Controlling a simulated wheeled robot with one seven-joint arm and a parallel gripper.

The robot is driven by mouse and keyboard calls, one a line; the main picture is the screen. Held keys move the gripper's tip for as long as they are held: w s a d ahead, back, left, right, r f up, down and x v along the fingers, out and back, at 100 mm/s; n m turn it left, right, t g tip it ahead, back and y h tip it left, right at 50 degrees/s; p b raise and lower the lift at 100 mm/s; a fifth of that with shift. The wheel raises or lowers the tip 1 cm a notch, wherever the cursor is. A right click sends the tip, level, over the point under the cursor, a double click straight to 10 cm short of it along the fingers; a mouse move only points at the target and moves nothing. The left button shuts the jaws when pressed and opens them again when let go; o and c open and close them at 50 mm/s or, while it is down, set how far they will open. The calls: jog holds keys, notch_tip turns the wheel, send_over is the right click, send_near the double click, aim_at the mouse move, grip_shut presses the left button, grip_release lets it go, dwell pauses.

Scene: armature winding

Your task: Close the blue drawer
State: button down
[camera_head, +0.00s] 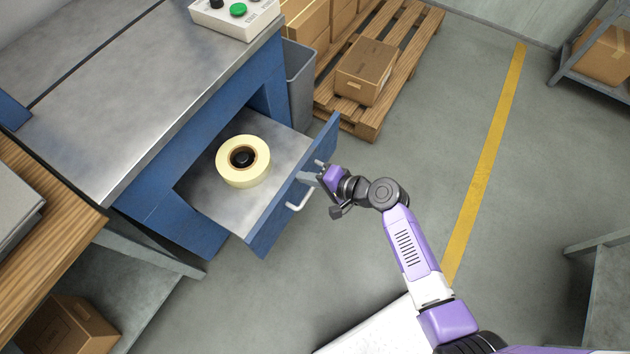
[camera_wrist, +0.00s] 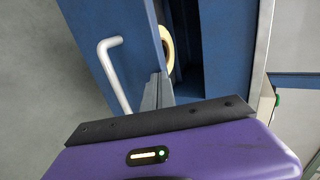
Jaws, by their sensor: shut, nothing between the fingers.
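The blue drawer (camera_head: 280,215) stands pulled out from the blue metal workbench (camera_head: 170,215). A cream tape roll with a dark core (camera_head: 243,161) lies in it. A pale bar handle (camera_head: 300,194) is on the drawer's front panel. My gripper (camera_head: 315,170) is shut and empty, at the outer side of the front panel near the handle; I cannot tell whether it touches. In the wrist view, my gripper fingers (camera_wrist: 157,92) point at the drawer front (camera_wrist: 133,45), to the right of the handle (camera_wrist: 115,75). Part of the roll (camera_wrist: 167,48) shows beyond the panel.
A control box with a green button (camera_head: 238,10) sits on the bench top. A grey bin (camera_head: 298,85) and a wooden pallet with cardboard boxes (camera_head: 365,70) stand behind the drawer. A wooden table (camera_head: 40,240) is at left. The floor at right is clear around a yellow line (camera_head: 490,150).

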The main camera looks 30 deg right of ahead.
jog(key=w+a+b, duration=0.3)
jog(key=w+a, duration=0.3)
jog(key=w, duration=0.5)
jog(key=w+a+b, duration=0.3)
jog(key=w+a, duration=0.4)
jog(key=w, duration=0.4)
jog(key=shift+w+b, duration=0.25)
jog(key=shift+b, duration=0.1)
jog(key=shift+r, duration=0.2)
